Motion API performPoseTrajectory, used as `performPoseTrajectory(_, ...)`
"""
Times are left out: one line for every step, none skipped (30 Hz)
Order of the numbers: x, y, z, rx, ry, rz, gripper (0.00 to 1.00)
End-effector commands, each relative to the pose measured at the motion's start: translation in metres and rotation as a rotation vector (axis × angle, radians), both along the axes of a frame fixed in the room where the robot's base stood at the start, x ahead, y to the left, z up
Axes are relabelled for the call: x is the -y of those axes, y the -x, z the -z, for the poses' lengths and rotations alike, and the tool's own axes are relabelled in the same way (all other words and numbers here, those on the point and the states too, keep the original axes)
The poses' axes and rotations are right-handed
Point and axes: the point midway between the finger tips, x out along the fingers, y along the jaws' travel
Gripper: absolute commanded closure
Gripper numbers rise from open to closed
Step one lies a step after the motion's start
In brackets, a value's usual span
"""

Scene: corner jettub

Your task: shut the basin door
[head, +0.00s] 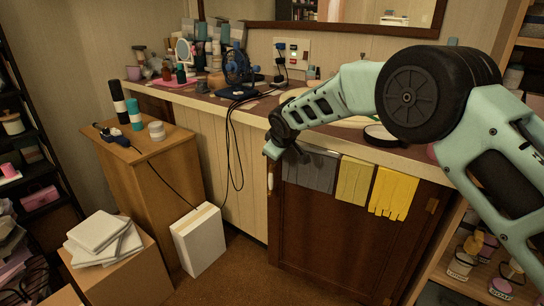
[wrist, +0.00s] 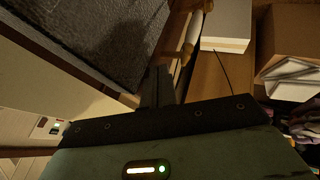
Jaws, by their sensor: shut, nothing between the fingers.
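The basin door (head: 325,235) is the dark brown cabinet door under the counter in the head view, hinged at its right side. A grey towel (head: 310,172) and two yellow cloths hang over its upper part. My gripper (head: 300,155) is shut and empty at the door's upper left, close to the grey towel. In the wrist view my gripper (wrist: 160,85) points between the grey towel (wrist: 100,35) and a pale handle-like piece (wrist: 193,38); contact is unclear.
The counter (head: 220,103) above holds a blue fan (head: 237,66), bottles and cables. A white box (head: 199,240) stands on the floor left of the door, beside a wooden cabinet (head: 150,175). Open shelves (head: 470,265) with jars stand at the right.

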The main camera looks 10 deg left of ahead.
Motion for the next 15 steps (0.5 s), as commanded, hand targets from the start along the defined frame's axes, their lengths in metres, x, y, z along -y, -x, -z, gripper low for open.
performPoseTrajectory(0.002,-0.005,-0.001,-0.001,0.001,0.011,1.00)
performPoseTrajectory(0.003,-0.007,-0.001,0.000,0.000,0.017,1.00)
performPoseTrajectory(0.003,-0.010,-0.001,0.000,-0.001,0.023,1.00)
performPoseTrajectory(0.004,-0.012,-0.001,0.000,-0.001,0.027,1.00)
performPoseTrajectory(0.005,-0.013,0.000,0.000,0.000,0.031,1.00)
performPoseTrajectory(0.005,-0.015,0.000,0.000,0.000,0.035,1.00)
performPoseTrajectory(0.006,-0.016,0.000,0.000,0.000,0.038,1.00)
performPoseTrajectory(0.006,-0.017,0.000,0.000,0.000,0.040,1.00)
performPoseTrajectory(0.007,-0.018,0.000,0.000,0.000,0.042,1.00)
performPoseTrajectory(0.007,-0.018,0.000,-0.001,0.001,0.043,1.00)
performPoseTrajectory(0.007,-0.019,0.000,0.000,0.000,0.044,1.00)
performPoseTrajectory(0.007,-0.019,0.000,0.000,0.000,0.045,1.00)
performPoseTrajectory(0.007,-0.019,0.000,0.000,0.001,0.046,1.00)
performPoseTrajectory(0.008,-0.019,0.000,0.000,0.001,0.046,1.00)
performPoseTrajectory(0.008,-0.019,0.000,0.000,0.001,0.046,1.00)
